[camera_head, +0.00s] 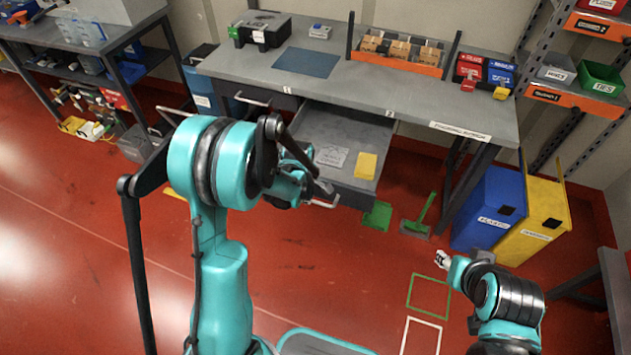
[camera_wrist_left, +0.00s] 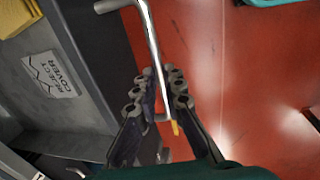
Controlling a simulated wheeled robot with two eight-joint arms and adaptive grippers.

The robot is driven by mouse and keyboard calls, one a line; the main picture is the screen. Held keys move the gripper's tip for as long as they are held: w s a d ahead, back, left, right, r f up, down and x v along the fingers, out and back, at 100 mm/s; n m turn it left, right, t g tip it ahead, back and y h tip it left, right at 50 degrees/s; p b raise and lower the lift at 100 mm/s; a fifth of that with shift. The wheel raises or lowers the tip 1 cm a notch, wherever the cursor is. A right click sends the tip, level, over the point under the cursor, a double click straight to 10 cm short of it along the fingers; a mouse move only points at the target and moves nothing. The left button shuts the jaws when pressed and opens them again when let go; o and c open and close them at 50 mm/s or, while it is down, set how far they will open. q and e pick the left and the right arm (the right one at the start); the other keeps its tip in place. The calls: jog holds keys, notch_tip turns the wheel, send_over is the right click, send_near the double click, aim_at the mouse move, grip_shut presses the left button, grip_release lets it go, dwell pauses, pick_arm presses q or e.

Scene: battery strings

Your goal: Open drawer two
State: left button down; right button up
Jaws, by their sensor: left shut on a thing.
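Drawer two (camera_head: 345,130) is pulled out from under the grey workbench, below the label 2 (camera_head: 389,113). It holds a grey cover plate (camera_head: 331,157) and a yellow block (camera_head: 366,166). In the left wrist view the plate (camera_wrist_left: 49,75) reads "reject cover". The drawer's metal bar handle (camera_wrist_left: 150,38) lies between the fingers of my left gripper (camera_wrist_left: 158,97), which is shut on it. In the head view my left gripper (camera_head: 322,194) is at the drawer's front, partly hidden by my arm. My right gripper (camera_head: 442,259) is away from the drawer, low on the right; its jaws are too small to judge.
The workbench (camera_head: 440,108) carries a black case (camera_head: 262,31), a blue mat (camera_head: 307,62) and an orange rack (camera_head: 396,58). A green dustpan (camera_head: 377,216) and brush (camera_head: 416,228) are on the floor right of the drawer. Blue (camera_head: 488,212) and yellow (camera_head: 533,230) bins stand further right.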

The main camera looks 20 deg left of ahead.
pick_arm(q)
jog(key=s, duration=0.7)
jog(key=shift+a+b, duration=0.15)
jog(key=shift+b, duration=0.2)
jog(key=c, duration=1.6)
grip_release()
notch_tip(320, 180, up, 12)
jog(key=s, duration=0.2)
jog(key=shift+s, duration=0.15)
jog(key=shift+f, duration=0.1)
jog(key=s+d+r+m+t, duration=0.4)
jog(key=s+r+m, duration=0.3)
jog(key=m, duration=1)
jog(key=shift+s+m+t, duration=0.3)
jog(key=shift+s+t, duration=0.2)
jog(key=shift+s, duration=0.65)
